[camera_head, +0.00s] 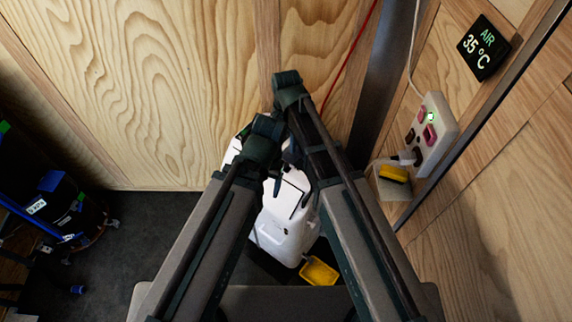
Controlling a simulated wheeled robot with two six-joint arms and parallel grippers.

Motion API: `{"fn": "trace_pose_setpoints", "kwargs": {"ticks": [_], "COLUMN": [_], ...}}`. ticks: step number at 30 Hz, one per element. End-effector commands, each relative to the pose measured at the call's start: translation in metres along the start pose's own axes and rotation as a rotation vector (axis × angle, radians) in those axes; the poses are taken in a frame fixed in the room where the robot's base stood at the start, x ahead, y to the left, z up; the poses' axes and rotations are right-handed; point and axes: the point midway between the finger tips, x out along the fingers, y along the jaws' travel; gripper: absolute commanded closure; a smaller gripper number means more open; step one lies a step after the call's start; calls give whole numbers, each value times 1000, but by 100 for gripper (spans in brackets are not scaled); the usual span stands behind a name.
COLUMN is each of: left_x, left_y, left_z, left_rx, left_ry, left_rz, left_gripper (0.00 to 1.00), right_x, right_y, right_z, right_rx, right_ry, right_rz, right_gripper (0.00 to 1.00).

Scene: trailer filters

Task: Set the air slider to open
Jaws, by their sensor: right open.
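I cannot pick out an air slider for certain. A black display (484,47) reading AIR 35 °C is on the right wooden wall. My two arms reach up the middle of the view, with their upper joints close together. My right gripper (292,186) is open, small and partly hidden between the arms, in front of a white container (285,222). I see nothing held in it.
A white socket panel (433,134) with reddish switches and a green light is on the right wall. Below it, a small holder has a yellow item (394,173). A yellow tray (319,271) lies beside the container. Dark gear (62,205) stands at left. Grey floor (150,225) lies between.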

Motion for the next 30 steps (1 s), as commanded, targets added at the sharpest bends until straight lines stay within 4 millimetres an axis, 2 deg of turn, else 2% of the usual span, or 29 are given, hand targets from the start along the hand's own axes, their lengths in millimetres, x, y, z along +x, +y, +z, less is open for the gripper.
{"fn": "trace_pose_setpoints", "kwargs": {"ticks": [1,18,24,30], "left_x": [14,91,105,105], "left_y": [1,9,10,10], "left_z": [-1,-5,-6,-6], "left_rx": [0,0,1,1], "left_ry": [0,0,0,0], "left_rz": [0,0,0,0], "left_gripper": [28,28,28,28], "right_x": [14,92,106,106], "right_y": [0,0,0,0], "right_z": [0,0,0,0], "right_rx": [0,0,0,0], "right_ry": [0,0,0,0], "right_rz": [0,0,0,0], "right_gripper": [41,41,41,41]}}
